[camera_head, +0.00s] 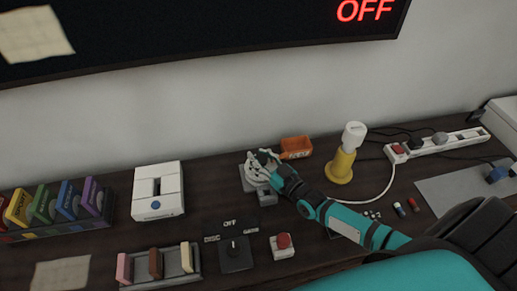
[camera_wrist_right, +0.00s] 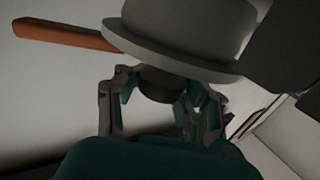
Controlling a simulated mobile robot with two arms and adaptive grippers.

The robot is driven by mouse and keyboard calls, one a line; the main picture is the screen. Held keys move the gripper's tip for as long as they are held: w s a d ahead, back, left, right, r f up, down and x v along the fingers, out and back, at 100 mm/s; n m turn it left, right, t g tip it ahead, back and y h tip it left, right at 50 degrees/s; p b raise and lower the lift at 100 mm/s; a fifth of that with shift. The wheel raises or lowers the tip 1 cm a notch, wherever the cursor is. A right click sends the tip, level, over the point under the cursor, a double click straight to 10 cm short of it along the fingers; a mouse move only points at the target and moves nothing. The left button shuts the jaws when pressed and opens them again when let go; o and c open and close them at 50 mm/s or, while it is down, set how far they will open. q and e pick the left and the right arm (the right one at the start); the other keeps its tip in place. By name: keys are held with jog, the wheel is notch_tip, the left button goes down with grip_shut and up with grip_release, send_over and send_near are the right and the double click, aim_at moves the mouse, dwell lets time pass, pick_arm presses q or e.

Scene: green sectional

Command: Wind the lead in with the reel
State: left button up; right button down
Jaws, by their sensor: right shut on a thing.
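The grey reel (camera_head: 250,177) stands on the dark desk near the middle of the head view. It shows as a grey disc with a raised drum (camera_wrist_right: 185,45) in the right wrist view. My right gripper (camera_head: 262,163) reaches in from the lower right and covers part of the reel. In the right wrist view its fingers (camera_wrist_right: 160,100) are closed around a dark round knob (camera_wrist_right: 160,82) at the reel's face. A white lead (camera_head: 388,184) curves over the desk from near the power strip and passes behind my arm; whether it joins the reel is hidden. My left gripper is out of view.
An orange bin (camera_head: 296,147) stands just behind the reel. A yellow stand with a white top (camera_head: 341,165) and a power strip (camera_head: 440,143) are to the right. A red button box (camera_head: 283,246), a dial box (camera_head: 236,254) and a white dispenser (camera_head: 158,191) are nearby.

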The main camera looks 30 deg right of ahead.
jog(key=shift+s+m+h+p, duration=0.1)
jog(key=shift+m+h+p, duration=0.4)
jog(key=shift+h+p, duration=0.25)
jog(key=shift+h, duration=0.35)
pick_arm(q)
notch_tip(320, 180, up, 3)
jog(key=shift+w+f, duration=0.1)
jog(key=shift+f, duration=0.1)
pick_arm(e)
jog(key=shift+s+d+f, duration=0.1)
jog(key=shift+f, duration=0.2)
jog(key=c, duration=1.4)
grip_release()
jog(key=o, duration=0.6)
jog(key=shift+s+d+r+t, duration=0.1)
jog(key=shift+s+r+t, duration=0.2)
jog(key=shift+s, duration=0.15)
jog(key=shift+w+f+m, duration=0.1)
jog(key=shift+w+m, duration=0.15)
jog(key=shift+m, duration=0.05)
jog(key=s, duration=0.4)
jog(key=s+d, duration=0.1)
jog(key=s, duration=0.7)
jog(key=shift+d, duration=0.15)
